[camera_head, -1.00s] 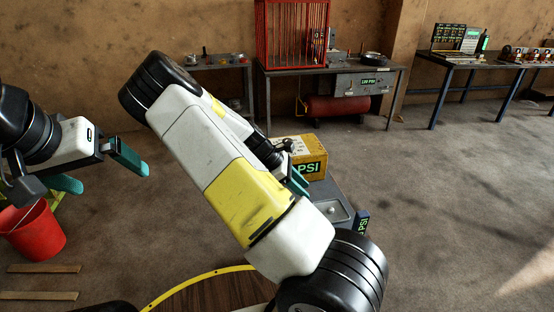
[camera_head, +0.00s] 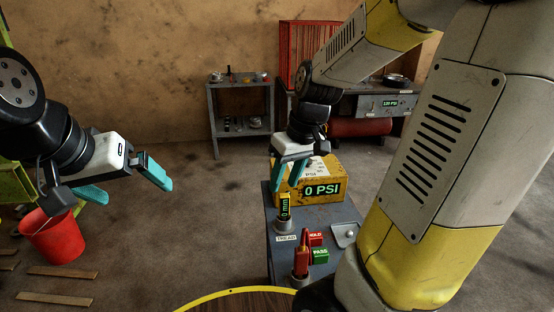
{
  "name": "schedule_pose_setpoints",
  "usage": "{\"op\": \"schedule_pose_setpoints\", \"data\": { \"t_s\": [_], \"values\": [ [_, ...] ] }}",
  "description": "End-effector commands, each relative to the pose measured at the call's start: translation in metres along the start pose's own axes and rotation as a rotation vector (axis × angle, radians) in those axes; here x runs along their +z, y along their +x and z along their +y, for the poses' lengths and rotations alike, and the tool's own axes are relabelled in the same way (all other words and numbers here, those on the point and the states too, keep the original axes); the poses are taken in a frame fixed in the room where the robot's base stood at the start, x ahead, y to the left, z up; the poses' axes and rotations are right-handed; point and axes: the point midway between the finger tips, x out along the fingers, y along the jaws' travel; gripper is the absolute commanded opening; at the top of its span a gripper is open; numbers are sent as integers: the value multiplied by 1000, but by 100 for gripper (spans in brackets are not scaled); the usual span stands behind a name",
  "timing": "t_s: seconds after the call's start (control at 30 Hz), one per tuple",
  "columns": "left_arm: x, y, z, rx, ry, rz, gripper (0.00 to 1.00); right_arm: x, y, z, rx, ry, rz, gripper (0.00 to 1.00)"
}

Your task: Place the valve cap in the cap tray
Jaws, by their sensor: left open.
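My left gripper (camera_head: 124,184) is open and empty at the left, in the air near a red bucket. My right gripper (camera_head: 290,180) hangs pointing down in front of the yellow box marked 0 PSI; its teal fingers stand apart and I see nothing between them. I cannot make out the valve cap. A small metal tray (camera_head: 345,235) with a dark round spot lies at the right of the grey cart top; I cannot tell if it is the cap tray. My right arm hides the cart's right side.
The grey cart (camera_head: 278,255) carries the yellow box (camera_head: 325,187), a 0 mm gauge (camera_head: 284,208), a red tool (camera_head: 301,260) and red HOLD (camera_head: 315,239) and green PASS (camera_head: 320,256) blocks. The red bucket (camera_head: 55,237) and planks (camera_head: 60,272) lie left. A shelf (camera_head: 240,115) stands behind.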

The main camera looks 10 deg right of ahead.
Motion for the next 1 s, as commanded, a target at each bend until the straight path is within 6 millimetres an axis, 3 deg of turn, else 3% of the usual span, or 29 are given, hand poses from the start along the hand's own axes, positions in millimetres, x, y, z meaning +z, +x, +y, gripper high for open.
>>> {"op": "schedule_pose_setpoints", "data": {
  "t_s": [0.03, 0.2, 0.4, 0.6, 1.0],
  "values": [
    [0, 0, 0, 0, 0, 0, 100, 4, -17, -7, 0, 26, 48, 40],
    [0, 0, 0, 0, 0, 0, 100, 23, -61, -31, 14, 115, 183, 40],
    [0, 0, 0, 0, 0, 0, 100, 46, -93, -52, 50, 198, 304, 40],
    [0, 0, 0, 0, 0, 0, 100, 57, -103, -60, 70, 237, 354, 40],
    [0, 0, 0, 0, 0, 0, 100, 57, -104, -60, 71, 240, 357, 40]
  ]
}}
